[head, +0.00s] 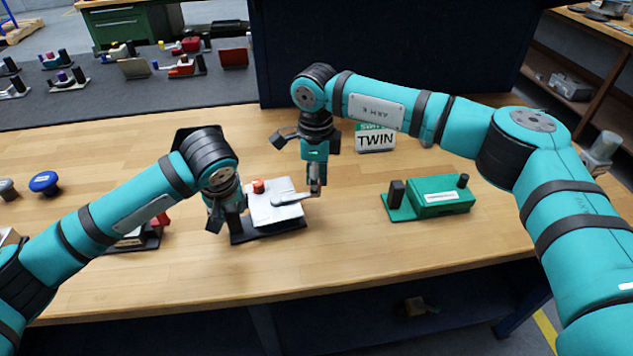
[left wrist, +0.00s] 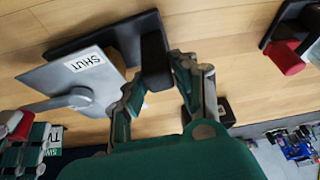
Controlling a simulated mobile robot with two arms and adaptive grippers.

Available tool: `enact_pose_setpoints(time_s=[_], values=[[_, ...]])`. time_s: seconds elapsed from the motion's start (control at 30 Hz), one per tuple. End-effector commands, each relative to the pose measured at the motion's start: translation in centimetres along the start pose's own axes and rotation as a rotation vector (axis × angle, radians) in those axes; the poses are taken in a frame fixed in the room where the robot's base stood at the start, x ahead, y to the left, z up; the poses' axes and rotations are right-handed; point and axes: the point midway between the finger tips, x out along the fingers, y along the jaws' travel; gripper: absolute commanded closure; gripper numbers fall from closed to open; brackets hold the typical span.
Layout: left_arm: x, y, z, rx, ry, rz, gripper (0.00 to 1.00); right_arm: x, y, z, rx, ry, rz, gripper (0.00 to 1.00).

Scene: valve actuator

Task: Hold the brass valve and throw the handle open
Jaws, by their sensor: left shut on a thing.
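In the left wrist view the box (left wrist: 62,78) carries a label reading SHUT (left wrist: 85,62). My left gripper (head: 226,214) is shut on the black post (left wrist: 155,62), one finger on each side. My right gripper (head: 316,188) is at the handle's right end, pointing down. Its fingertips are too small to show whether they grip the handle.
A green box device (head: 440,196) stands to the right, and a TWIN sign (head: 375,139) behind. A blue knob (head: 44,182) lies at the left. Another device with a red part (left wrist: 285,58) sits left of the valve. Bare wood lies in front.

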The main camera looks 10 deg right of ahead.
Motion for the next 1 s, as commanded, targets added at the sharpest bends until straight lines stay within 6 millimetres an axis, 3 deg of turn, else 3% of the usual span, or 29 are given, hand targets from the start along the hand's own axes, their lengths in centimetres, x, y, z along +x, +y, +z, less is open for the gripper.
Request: enact_pose_setpoints(time_s=[0.17,0.5,1.0], values=[[0.1,0.1,0.3,0.007,-0.007,-0.001,1.0,0.0,-0.1,0.0,0.002,0.0,-0.001,0.57],[0.2,0.1,0.3,0.005,-0.009,-0.001,1.0,-0.6,0.0,0.0,0.0,-0.001,-0.001,0.57],[0.2,0.1,0.4,0.004,-0.01,-0.001,1.0,-10.0,0.0,0.0,0.0,-0.001,-0.003,0.57]])
